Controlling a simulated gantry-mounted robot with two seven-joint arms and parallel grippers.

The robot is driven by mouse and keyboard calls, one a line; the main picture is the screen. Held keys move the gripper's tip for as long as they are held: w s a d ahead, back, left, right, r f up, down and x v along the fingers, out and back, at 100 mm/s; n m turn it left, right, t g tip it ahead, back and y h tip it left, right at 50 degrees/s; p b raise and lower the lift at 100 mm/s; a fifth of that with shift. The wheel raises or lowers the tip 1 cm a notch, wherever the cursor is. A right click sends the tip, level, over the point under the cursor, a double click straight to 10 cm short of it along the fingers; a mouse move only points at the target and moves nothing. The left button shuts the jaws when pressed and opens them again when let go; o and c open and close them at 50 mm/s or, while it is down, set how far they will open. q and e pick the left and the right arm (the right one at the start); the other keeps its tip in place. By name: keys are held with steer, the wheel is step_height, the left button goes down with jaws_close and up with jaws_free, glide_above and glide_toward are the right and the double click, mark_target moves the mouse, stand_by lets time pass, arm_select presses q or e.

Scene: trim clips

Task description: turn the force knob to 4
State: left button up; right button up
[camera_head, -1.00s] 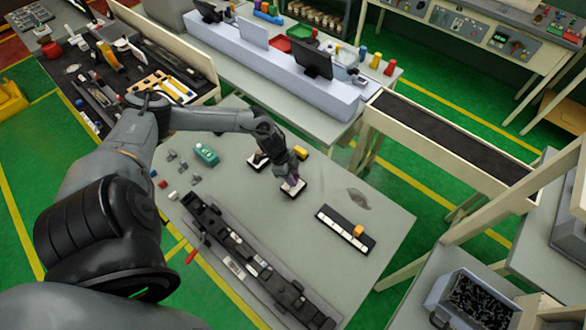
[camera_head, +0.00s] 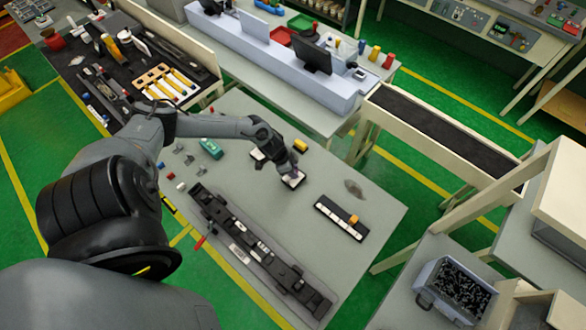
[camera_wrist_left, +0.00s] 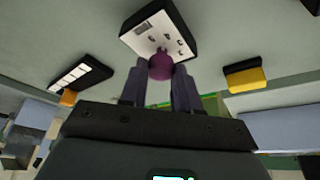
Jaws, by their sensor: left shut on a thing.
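The purple force knob (camera_wrist_left: 160,66) stands out from the white marked face of a dark-edged box (camera_wrist_left: 148,36) in the left wrist view. My left gripper (camera_wrist_left: 160,82) has one finger on each side of the knob and is shut on it. In the head view that box (camera_head: 297,182) lies on the grey table under my left gripper (camera_head: 289,174), and the knob is hidden there. The marks on the face are too small to read. My right gripper is not in view.
A black-and-white strip with an orange slider (camera_head: 354,219) lies to the right. A second white-topped box (camera_head: 257,154) and a yellow block (camera_head: 301,146) lie behind. A long black fixture (camera_head: 260,252) is in front, and a green device (camera_head: 211,148) is at the left.

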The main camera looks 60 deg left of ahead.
arm_select(q)
steer(key=o, duration=1.1)
steer(key=shift+c, duration=0.2)
steer(key=p+v, duration=0.1)
steer(key=v, duration=1)
steer(key=shift+f, duration=0.1)
